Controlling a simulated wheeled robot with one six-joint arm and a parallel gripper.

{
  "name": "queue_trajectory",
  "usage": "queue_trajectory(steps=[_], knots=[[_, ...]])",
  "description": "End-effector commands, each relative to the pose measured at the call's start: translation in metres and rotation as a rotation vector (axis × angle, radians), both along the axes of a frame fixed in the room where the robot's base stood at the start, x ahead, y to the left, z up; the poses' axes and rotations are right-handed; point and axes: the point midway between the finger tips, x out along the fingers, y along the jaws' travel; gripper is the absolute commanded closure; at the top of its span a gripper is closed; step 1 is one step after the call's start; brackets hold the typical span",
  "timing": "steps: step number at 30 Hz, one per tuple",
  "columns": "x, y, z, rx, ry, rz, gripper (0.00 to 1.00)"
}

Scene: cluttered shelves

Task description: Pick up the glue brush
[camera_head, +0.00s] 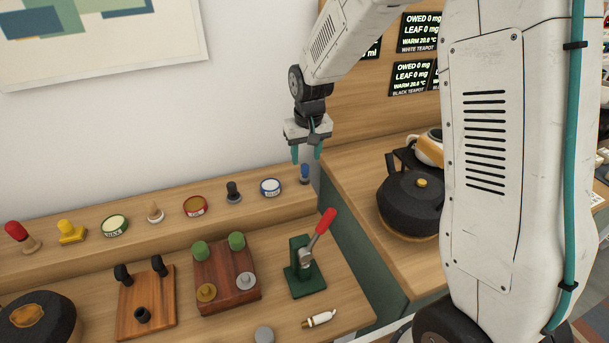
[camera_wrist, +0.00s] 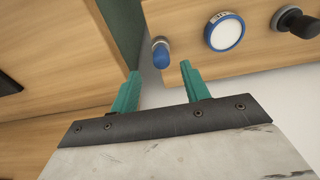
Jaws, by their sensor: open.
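A small upright piece with a blue top (camera_head: 304,172), which looks like the glue brush, stands at the right end of the wooden ledge. It also shows in the wrist view (camera_wrist: 161,54), just beyond the gap between the fingertips. My gripper (camera_head: 307,154) is open and empty, its teal fingers pointing down above the blue piece. In the wrist view the fingers (camera_wrist: 160,72) are apart with nothing between them. The lower part of the blue piece is hard to make out.
A round blue-rimmed white tin (camera_head: 270,187) stands left of the blue piece, then a black-knobbed stamp (camera_head: 233,192). A green press with a red lever (camera_head: 312,250) stands in front, below. A black teapot (camera_head: 411,200) is on the right counter. The wall is close behind.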

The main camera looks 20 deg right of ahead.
Motion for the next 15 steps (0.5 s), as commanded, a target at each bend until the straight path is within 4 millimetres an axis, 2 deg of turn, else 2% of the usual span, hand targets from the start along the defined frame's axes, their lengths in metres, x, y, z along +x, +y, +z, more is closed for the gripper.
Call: queue_trajectory(steps=[9, 15], knots=[[0.002, 0.003, -0.044, 0.000, 0.004, 0.000, 0.54], [0.003, 0.003, -0.049, 0.000, 0.002, 0.000, 0.54]])
